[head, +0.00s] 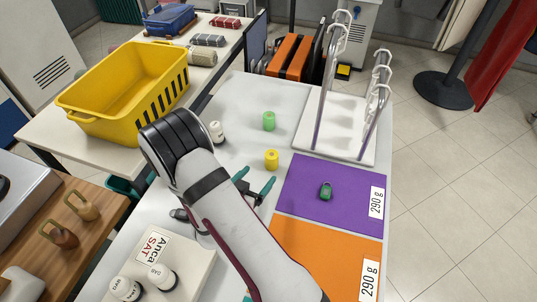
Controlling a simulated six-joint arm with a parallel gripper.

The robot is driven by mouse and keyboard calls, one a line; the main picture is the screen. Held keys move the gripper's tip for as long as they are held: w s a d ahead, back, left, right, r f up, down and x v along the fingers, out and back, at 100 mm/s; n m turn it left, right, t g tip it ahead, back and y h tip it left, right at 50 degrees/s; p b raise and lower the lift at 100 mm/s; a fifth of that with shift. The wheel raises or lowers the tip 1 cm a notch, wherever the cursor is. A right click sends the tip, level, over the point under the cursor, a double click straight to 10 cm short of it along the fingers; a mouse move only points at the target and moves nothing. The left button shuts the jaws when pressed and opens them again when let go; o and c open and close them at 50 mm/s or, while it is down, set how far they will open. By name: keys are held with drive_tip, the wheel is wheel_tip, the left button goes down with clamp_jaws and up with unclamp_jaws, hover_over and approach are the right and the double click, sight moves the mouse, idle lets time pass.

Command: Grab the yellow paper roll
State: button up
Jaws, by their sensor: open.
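The yellow paper roll (272,160) stands upright on the light grey table, just left of the purple mat. My gripper (254,180) has two teal fingers spread apart with nothing visible between them. The fingertips are just nearer than the roll and point roughly toward it. A small gap shows between the fingers and the roll. My white arm hides part of the table and some of the gripper's body.
A green roll (269,121) stands behind the yellow one. A green weight (326,190) sits on the purple mat (335,213). A white hanger rack (350,143) stands at back right. An orange mat (325,257) lies nearer.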

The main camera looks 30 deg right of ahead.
sight(269, 161)
drive_tip(key=x, duration=1.1)
drive_tip(key=shift+w+r, duration=0.15)
drive_tip(key=shift+w, duration=0.1)
clamp_jaws()
drive_tip(key=shift+r, duration=0.1)
